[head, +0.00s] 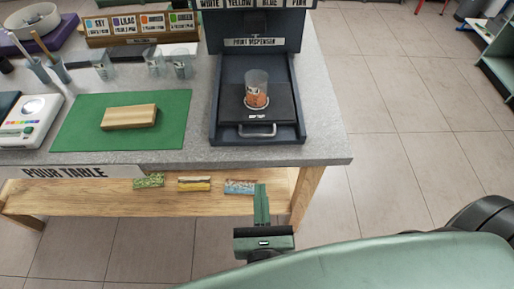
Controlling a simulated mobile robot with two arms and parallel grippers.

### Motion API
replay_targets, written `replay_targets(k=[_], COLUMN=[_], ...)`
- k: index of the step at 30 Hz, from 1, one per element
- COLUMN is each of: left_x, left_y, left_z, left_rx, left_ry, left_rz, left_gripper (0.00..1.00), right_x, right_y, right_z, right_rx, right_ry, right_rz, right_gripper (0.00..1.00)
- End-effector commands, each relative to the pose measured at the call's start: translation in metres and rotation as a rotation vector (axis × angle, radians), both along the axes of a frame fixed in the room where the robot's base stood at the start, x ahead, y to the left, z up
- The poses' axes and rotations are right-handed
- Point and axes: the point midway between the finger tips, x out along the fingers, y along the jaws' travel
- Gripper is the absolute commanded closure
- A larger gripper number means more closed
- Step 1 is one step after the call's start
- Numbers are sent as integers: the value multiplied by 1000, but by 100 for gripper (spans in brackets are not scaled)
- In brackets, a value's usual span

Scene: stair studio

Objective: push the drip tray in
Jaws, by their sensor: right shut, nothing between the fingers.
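The drip tray (284,112) is a dark slab with a silver handle (257,133) at its front. It sits in the low base of the dark paint dispenser (252,65) on the table. The tray reaches forward from under the dispenser's upper body, close to the base's front lip. A clear cup (257,80) with an orange label stands upright on the tray. My right gripper (261,188) is shut and empty. It shows in front of the table's front edge, below the tray handle in the picture, and apart from it. My left gripper is out of view.
The grey pour table (328,145) has a green mat (85,131) with a wooden block (129,117), and a white scale (32,118). Several glasses (182,65) stand behind. A lower wooden shelf (110,197) holds small coloured bars.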

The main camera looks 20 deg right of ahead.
Motion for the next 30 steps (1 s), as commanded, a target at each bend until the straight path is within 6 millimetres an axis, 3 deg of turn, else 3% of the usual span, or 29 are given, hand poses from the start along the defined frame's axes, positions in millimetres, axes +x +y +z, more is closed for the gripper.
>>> replay_targets(k=[5,19,24,30], left_x=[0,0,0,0], left_y=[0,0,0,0], left_z=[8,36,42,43], left_rx=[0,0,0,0], left_ry=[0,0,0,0], left_rz=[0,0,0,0], left_gripper=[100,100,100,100], right_x=[19,110,127,133], right_y=[-6,-30,-35,-36], right_z=[2,-5,-4,-5], right_rx=[9,3,3,4], right_ry=[-4,-5,-3,-1], right_rz=[-5,-3,-3,-3], right_gripper=[100,100,100,100])
